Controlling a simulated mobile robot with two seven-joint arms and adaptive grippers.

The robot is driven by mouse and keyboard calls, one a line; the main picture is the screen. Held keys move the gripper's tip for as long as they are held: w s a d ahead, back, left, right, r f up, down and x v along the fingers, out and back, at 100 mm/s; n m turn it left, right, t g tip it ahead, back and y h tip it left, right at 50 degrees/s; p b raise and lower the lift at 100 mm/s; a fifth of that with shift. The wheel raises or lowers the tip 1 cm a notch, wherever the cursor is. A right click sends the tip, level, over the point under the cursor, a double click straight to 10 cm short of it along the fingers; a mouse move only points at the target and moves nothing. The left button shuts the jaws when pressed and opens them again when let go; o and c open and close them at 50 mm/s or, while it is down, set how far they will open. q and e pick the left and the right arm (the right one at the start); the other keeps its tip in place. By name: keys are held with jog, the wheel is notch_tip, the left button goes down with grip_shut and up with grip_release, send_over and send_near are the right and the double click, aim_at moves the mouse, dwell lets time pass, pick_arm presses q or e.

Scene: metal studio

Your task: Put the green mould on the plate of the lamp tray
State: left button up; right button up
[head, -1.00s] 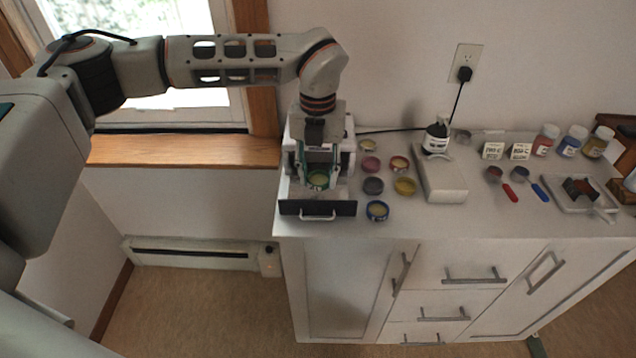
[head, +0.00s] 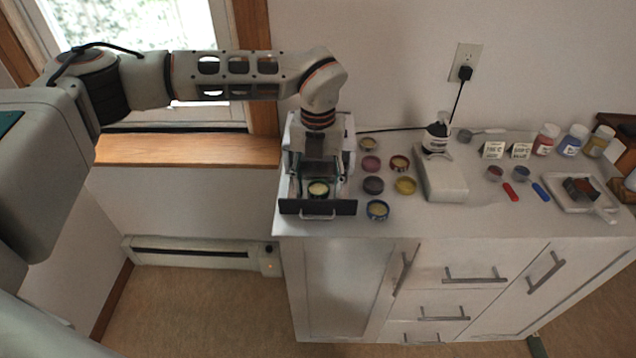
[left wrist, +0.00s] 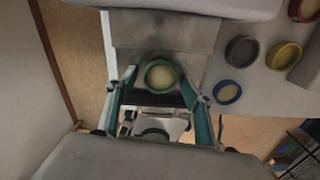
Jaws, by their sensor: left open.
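The green mould (head: 318,189) is a small round ring with a pale yellow inside. It sits on the grey plate of the pulled-out lamp tray, close behind the tray's dark front panel (head: 335,208). It also shows in the left wrist view (left wrist: 161,75), in front of the bare grey plate (left wrist: 165,38). My left gripper (head: 319,183) reaches down over the tray. In the left wrist view its open green fingers (left wrist: 160,76) stand on either side of the mould, with gaps showing. The mould's underside is hidden. My right gripper is not in view.
The white lamp housing (head: 345,130) stands behind the tray. Several round moulds, including a blue one (head: 377,210) and a yellow one (head: 405,186), lie just right of it. A white device (head: 440,178), jars and a small tray (head: 575,198) are farther right.

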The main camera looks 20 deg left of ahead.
aim_at(318, 192)
pick_arm(q)
notch_tip(318, 192, up, 12)
jog(key=shift+r, duration=0.2)
dwell(0.7)
